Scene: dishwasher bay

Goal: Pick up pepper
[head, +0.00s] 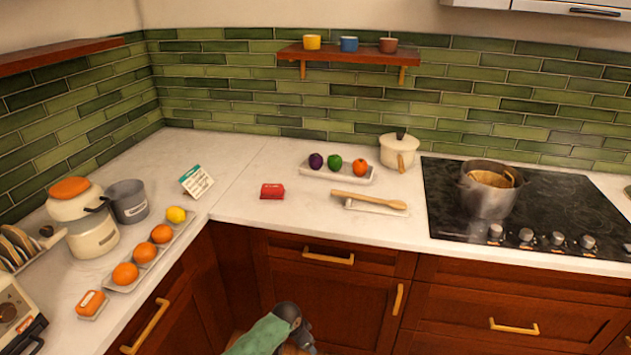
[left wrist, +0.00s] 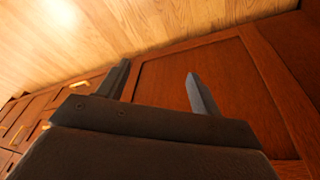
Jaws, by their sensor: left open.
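A small green vegetable, which looks like the pepper (head: 335,164), sits on a white tray (head: 342,177) on the back counter. A dark purple item (head: 316,161) is to its left and an orange-red one (head: 359,166) to its right. My left gripper (left wrist: 158,70) is open and empty in the left wrist view, facing red-brown cabinet fronts and the wooden floor. In the head view my left arm (head: 275,330) is low, below the counter and well away from the pepper. My right gripper is not in view.
A shelf (head: 345,54) with cups hangs above. Cabinets (head: 330,290) stand below the counter.

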